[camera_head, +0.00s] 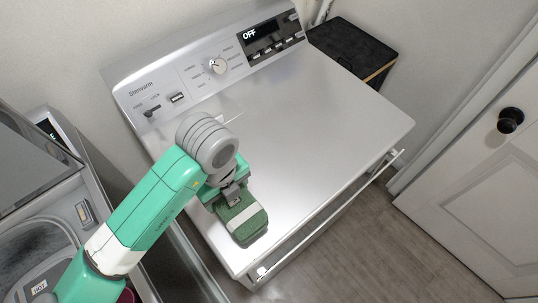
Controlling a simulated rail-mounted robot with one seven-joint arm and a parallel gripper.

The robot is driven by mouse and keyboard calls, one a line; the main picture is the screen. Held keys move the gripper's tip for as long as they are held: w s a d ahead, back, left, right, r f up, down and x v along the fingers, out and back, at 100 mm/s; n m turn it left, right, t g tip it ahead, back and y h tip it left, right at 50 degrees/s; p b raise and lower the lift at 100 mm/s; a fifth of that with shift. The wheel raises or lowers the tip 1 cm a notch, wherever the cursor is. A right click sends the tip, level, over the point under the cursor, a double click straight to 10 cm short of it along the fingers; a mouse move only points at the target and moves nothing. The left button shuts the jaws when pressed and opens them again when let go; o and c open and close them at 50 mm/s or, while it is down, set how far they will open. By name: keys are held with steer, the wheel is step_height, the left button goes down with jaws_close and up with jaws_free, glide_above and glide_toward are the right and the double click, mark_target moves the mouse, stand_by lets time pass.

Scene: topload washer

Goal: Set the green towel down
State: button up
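The green towel (242,224) is a folded green bundle with a white band across it. It is at the front left of the washer's flat silver top (310,130). My gripper (234,196) is at the towel's far end, with its fingers against or just over it. The fingertips are too small and partly hidden to tell whether they are closed on the towel. The towel appears to rest on the washer top or be very close above it; I cannot tell which.
The control panel (215,65) with a knob and an "OFF" display runs along the washer's back. An open machine (40,245) stands at left. A black box (352,48) is behind right. A white door (485,150) is at right. The washer top's middle and right are clear.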

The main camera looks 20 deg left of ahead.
mark_target(255, 173)
steer(key=w, duration=0.3)
steer(key=w+d, duration=0.1)
steer(key=w, duration=0.3)
steer(key=w+d+f, duration=0.1)
steer(key=w, duration=0.2)
steer(key=shift+w+d, duration=0.25)
steer(key=shift+f+b, duration=0.35)
steer(key=shift+f, duration=1.35)
steer(key=shift+f, duration=0.1)
steer(key=o, duration=1.1)
steer(key=shift+s, duration=0.1)
step_height(255, 173, up, 12)
steer(key=p, duration=0.1)
